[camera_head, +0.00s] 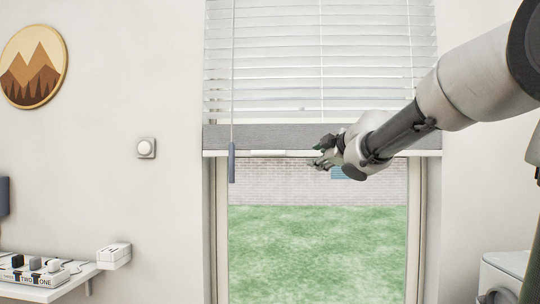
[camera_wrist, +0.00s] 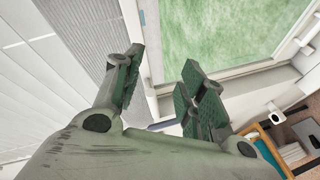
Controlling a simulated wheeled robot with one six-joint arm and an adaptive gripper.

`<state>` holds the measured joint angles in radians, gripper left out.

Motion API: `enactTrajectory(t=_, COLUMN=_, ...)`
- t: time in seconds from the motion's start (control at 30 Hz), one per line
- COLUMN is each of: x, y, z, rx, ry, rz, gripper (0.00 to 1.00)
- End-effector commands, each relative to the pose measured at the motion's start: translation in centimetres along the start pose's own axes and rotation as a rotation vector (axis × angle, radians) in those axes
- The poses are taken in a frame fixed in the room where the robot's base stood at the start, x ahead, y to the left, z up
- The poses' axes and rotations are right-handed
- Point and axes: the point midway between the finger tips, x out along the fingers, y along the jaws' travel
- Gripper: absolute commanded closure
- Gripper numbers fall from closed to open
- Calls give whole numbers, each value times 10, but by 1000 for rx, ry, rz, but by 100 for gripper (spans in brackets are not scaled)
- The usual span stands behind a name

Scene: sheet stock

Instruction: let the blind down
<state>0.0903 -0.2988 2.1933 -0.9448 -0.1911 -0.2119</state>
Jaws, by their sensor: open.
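The blind (camera_head: 320,60) hangs over the upper part of the window, with white slats and a grey band (camera_head: 260,137) above a pale bottom edge. It covers the top of the opening, and grass and a brick wall show below it. A thin cord ends in a blue-grey pull (camera_head: 231,163) at the blind's left side. My gripper (camera_head: 324,160) is in front of the blind's lower edge, right of the pull. In the wrist view my gripper (camera_wrist: 160,82) is open with nothing between its fingers. The blind's slats (camera_wrist: 35,65) and grey band (camera_wrist: 88,40) lie left of the fingers.
A white shelf (camera_head: 75,278) at lower left holds small items and a white box (camera_head: 114,255). A round wall knob (camera_head: 146,148) is left of the window. A white appliance (camera_head: 505,275) stands at lower right. The space before the lower window looks clear.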

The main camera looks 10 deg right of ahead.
Motion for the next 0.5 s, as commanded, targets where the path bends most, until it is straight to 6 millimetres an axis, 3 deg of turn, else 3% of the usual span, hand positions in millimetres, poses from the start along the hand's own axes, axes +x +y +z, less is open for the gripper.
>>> enactTrajectory(t=0.03, x=19, y=4, z=-22, rx=-95, ry=91, rz=-5, gripper=59)
enactTrajectory(t=0.1, x=36, y=2, z=-53, rx=-215, ry=216, rz=-18, gripper=59)
enactTrajectory(t=0.2, x=47, y=-6, z=-82, rx=-326, ry=342, rz=-40, gripper=59)
enactTrajectory(t=0.5, x=81, y=-18, z=-110, rx=-386, ry=417, rz=-56, gripper=59)
